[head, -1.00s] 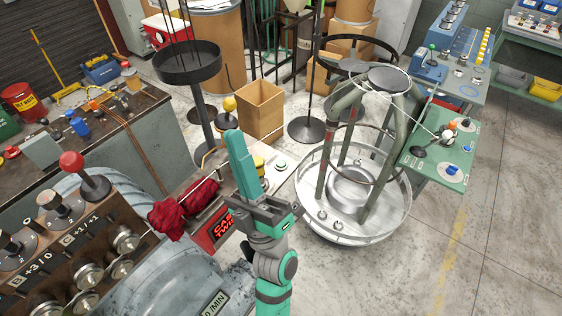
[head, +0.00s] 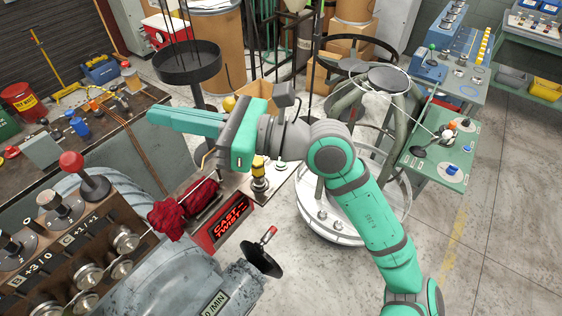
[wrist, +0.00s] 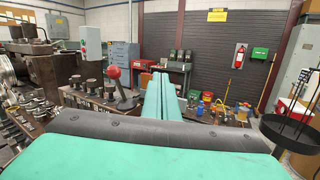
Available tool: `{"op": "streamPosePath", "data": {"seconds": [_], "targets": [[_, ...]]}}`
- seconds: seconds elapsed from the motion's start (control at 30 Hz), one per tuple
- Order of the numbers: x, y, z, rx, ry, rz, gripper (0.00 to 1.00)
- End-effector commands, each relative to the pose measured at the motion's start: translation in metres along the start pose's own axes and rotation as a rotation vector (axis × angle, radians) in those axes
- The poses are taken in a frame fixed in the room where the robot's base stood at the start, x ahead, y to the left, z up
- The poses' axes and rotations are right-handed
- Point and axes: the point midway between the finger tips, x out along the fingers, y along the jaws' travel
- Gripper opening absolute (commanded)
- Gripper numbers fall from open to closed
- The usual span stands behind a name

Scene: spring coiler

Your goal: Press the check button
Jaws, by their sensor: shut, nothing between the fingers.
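My gripper (head: 152,116) is shut and empty, held in the air and pointing left in the head view, above the bench side of the coiler. Its closed green fingers (wrist: 165,98) point straight ahead in the wrist view. A small round green-topped button (head: 281,166) sits on a pale panel beside the red-lit "CAST TWIST" display (head: 231,219), just below my arm. A yellow-topped part (head: 259,166) stands left of it. No label marks either one as the check button. My gripper is apart from both, up and to the left of them.
A red-ball lever (head: 71,162) and dark knobs stand on the control panel at left. A red cloth (head: 168,216) hangs on the machine. A black dish stand (head: 187,64) is behind my gripper. A green side table (head: 437,165) is at right, with open floor before it.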

Motion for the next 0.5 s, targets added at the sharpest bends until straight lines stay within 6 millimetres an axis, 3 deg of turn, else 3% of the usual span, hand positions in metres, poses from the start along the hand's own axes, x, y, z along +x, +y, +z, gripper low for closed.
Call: {"op": "streamPosePath", "data": {"seconds": [0.27, 0.5], "targets": [[-0.032, -0.053, -0.045, -0.239, 0.404, -0.176, 0.00], [-0.098, -0.105, -0.075, -0.403, 0.760, -0.327, 0.00]]}}
